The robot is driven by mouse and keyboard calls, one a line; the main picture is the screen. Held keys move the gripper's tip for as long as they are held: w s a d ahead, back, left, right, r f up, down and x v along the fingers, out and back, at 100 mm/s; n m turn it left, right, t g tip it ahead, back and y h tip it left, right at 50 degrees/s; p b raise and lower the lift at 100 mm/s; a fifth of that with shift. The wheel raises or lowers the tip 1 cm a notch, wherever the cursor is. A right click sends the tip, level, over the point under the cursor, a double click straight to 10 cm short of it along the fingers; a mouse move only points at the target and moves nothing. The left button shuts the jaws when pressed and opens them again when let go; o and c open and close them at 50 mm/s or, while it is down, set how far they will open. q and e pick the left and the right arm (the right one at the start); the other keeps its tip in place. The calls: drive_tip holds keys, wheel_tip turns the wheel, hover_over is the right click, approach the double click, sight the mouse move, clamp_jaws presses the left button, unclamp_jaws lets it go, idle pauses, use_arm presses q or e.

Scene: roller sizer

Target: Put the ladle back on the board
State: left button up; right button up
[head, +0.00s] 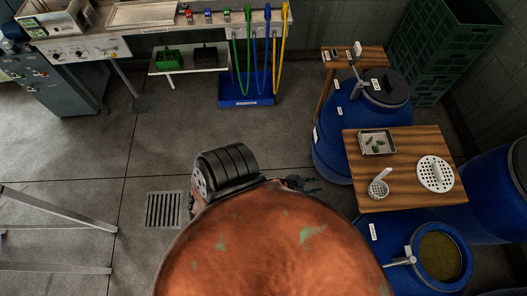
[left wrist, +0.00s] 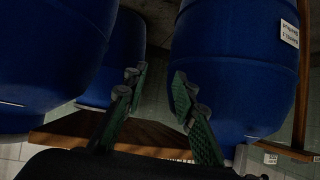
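A pale ladle (head: 378,188) with a perforated round bowl and a short handle lies on the wooden board (head: 358,148), near its left front edge. The board rests across blue barrels at the right of the head view. My left gripper (head: 303,184) shows small and dark, apart from the board and to its left. In the left wrist view its two green-padded fingers (left wrist: 157,88) stand apart with nothing between them. The ladle is not seen in that view. My right gripper is not in view.
The board also bears a metal tray (head: 377,136) and a white perforated disc (head: 435,174). An open blue barrel (head: 441,256) holds murky contents; a pale fitting (head: 400,262) lies over its rim. Green crates (head: 438,45) stand behind. Open floor (head: 270,135) lies left of the barrels.

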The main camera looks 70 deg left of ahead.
use_arm(q)
drive_tip(key=s+a+f+g+y, duration=0.25)
drive_tip(key=s+f+g, duration=0.35)
drive_tip(key=s+f, duration=1.2)
drive_tip(key=s+f+g, duration=0.2)
drive_tip(key=s+f, duration=0.1)
drive_tip(key=s, duration=0.5)
drive_tip(key=s+f+g, duration=0.1)
drive_tip(key=s+f, duration=0.2)
drive_tip(key=s, duration=0.6)
drive_tip(key=shift+f+n+g, duration=0.25)
drive_tip(key=shift+n+g, duration=0.15)
drive_tip(key=shift+s+h, duration=0.1)
drive_tip(key=shift+h, duration=0.15)
